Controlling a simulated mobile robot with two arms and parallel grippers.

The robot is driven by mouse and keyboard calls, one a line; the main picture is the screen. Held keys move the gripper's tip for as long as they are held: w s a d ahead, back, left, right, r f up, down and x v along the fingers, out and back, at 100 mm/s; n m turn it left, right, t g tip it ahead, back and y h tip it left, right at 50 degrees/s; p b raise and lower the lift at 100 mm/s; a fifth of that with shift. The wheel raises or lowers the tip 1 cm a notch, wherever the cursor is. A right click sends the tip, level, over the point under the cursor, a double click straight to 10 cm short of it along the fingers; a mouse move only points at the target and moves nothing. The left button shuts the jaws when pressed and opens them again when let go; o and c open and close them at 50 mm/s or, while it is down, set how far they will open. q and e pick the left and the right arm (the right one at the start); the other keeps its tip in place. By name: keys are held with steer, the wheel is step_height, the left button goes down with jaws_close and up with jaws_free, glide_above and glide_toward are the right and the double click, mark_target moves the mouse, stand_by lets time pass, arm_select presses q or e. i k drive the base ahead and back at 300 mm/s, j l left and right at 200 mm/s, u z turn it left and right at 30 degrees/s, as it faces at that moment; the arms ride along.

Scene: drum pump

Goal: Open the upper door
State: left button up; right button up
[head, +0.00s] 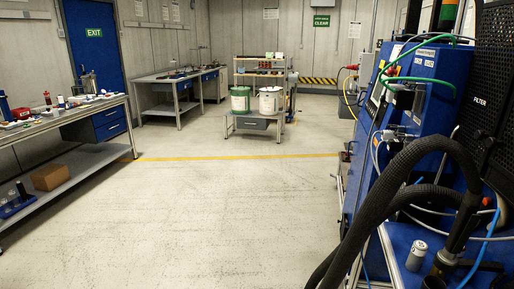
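A tall blue machine (430,95) stands along the right side, seen at a steep angle. Its front carries a green hose, cables and small fittings. Which panel on it is an upper door, and whether one stands open, I cannot tell from this angle. A black mesh panel (489,85) marked FILTER rises at the far right edge. A blue room door (95,40) with an EXIT sign is at the back left and looks closed. Neither of my grippers is in view.
Thick black hoses (385,195) curve across the lower right, by a blue surface holding a small grey can (416,255). A long workbench (75,122) lines the left. Two tubs, one green (240,100), one white (269,101), stand on a bench ahead. The middle floor is clear.

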mark_target(389, 51)
steer(key=i, duration=2.25)
steer(key=j+u, duration=0.05)
steer(key=j, duration=0.05)
